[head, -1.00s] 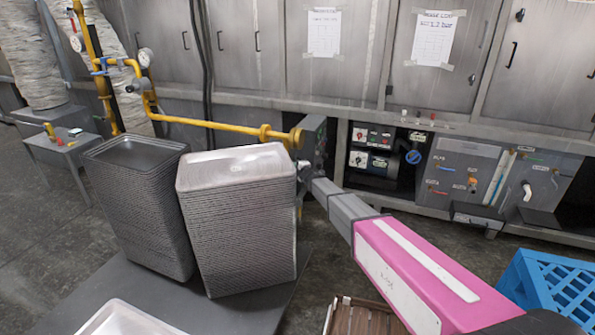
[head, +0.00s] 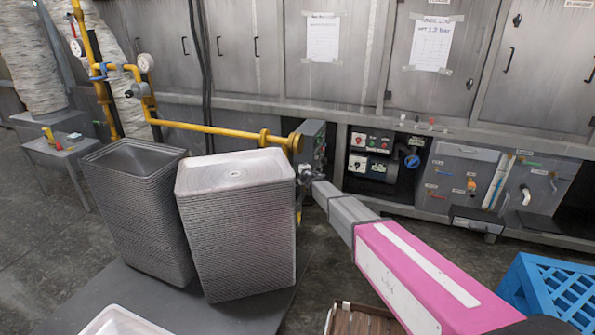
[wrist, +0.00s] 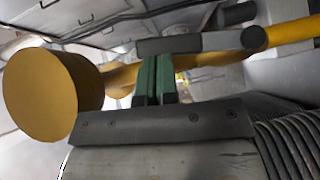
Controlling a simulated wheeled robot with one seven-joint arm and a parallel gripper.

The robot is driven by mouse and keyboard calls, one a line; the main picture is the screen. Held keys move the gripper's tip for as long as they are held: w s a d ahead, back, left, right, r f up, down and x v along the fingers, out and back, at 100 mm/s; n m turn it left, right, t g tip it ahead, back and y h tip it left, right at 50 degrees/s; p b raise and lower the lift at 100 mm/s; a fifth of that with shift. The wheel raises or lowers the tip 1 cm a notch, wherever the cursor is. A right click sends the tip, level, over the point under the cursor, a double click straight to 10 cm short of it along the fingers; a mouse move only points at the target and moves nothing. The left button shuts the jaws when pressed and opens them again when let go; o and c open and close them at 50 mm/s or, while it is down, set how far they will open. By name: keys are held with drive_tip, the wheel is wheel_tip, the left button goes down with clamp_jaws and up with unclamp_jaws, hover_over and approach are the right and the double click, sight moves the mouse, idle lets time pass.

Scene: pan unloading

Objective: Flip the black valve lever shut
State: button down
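A dark grey bar with a round black end (wrist: 254,38) lies across the top of the wrist view, beside the yellow pipe. It looks like the valve lever, though I cannot be sure. My gripper (wrist: 160,62) has its two green fingers close together, with only a thin gap and nothing clearly between them. Their tips overlap the bar in the picture; I cannot tell whether they touch it. In the head view my gripper (head: 303,174) is just below the end of the yellow pipe (head: 215,129). The lever is too small or hidden to make out there.
A tall pan stack (head: 238,230) stands close left of my gripper, with a darker stack (head: 135,215) beside it. Grey cabinets and a control panel (head: 375,150) stand behind. A blue crate (head: 550,290) is at lower right. The pipe's yellow end disc (wrist: 50,95) is close left.

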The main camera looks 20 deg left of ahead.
drive_tip(key=shift+w, duration=0.15)
drive_tip(key=w+f, duration=0.3)
drive_tip(key=w, duration=0.5)
drive_tip(key=shift+d, duration=0.3)
drive_tip(key=shift+w, duration=0.2)
drive_tip(key=shift+w+d+f+m+g+h, duration=0.1)
drive_tip(key=shift+w+f+m+g+h, duration=0.25)
drive_tip(key=shift+f+m+g, duration=0.15)
drive_tip(key=shift+w+f+m+g+h, duration=0.3)
drive_tip(key=shift+f+m+g, duration=0.1)
drive_tip(key=shift+f+g, duration=0.15)
drive_tip(key=shift+w+f, duration=0.2)
drive_tip(key=shift+f, duration=0.3)
idle(0.3)
drive_tip(key=shift+s+r, duration=0.1)
